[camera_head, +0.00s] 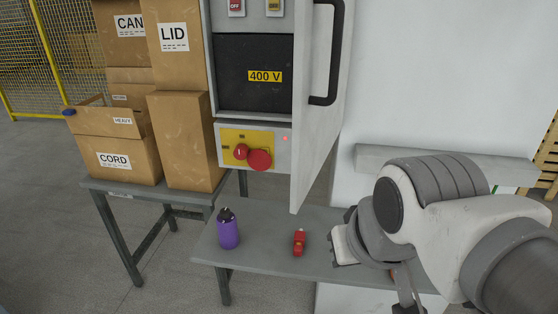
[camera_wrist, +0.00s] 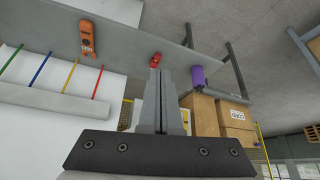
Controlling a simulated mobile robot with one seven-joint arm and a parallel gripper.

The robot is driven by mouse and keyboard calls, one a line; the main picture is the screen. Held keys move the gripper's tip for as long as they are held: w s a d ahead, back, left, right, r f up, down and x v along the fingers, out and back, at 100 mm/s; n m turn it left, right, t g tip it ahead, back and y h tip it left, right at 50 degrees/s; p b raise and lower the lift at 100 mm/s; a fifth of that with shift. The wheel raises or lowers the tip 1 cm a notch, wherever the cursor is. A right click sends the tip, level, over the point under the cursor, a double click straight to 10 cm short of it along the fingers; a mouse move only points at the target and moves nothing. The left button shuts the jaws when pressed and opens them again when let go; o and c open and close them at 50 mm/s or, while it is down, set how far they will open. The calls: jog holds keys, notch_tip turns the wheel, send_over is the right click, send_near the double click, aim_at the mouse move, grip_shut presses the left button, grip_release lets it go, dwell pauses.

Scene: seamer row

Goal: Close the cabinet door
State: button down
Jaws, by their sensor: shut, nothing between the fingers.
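The grey electrical cabinet (camera_head: 255,20) stands in the middle of the head view with its interior showing. Its door (camera_head: 306,150) stands open, swung out toward me and seen at a steep angle. A black bar handle (camera_head: 333,60) is on the door's right-facing side. My arm comes in from the right, and my wrist is right of the door's lower edge, over the bench and apart from the handle. In the wrist view my gripper (camera_wrist: 161,73) is shut and empty. The door and handle cannot be made out in that view.
A grey bench (camera_head: 265,255) below the door holds a purple bottle (camera_head: 228,230) and a red object (camera_head: 299,242). An orange device (camera_wrist: 88,38) lies on it in the wrist view. Cardboard boxes (camera_head: 185,140) stand on a table at left. Open floor lies at front left.

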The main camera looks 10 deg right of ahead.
jog(key=w+d+r+m+g+y+p, duration=0.1)
jog(key=w+d+r+m+y+p, duration=0.35)
jog(key=m, duration=0.75)
jog(key=w+d+r+m+y+p, duration=0.3)
jog(key=d+m, duration=0.2)
jog(key=m, duration=0.7)
jog(key=w+a+f, duration=0.6)
jog(key=a, duration=0.3)
jog(key=shift+a+f, duration=0.3)
jog(key=shift+f, duration=0.05)
jog(key=shift+a, duration=0.1)
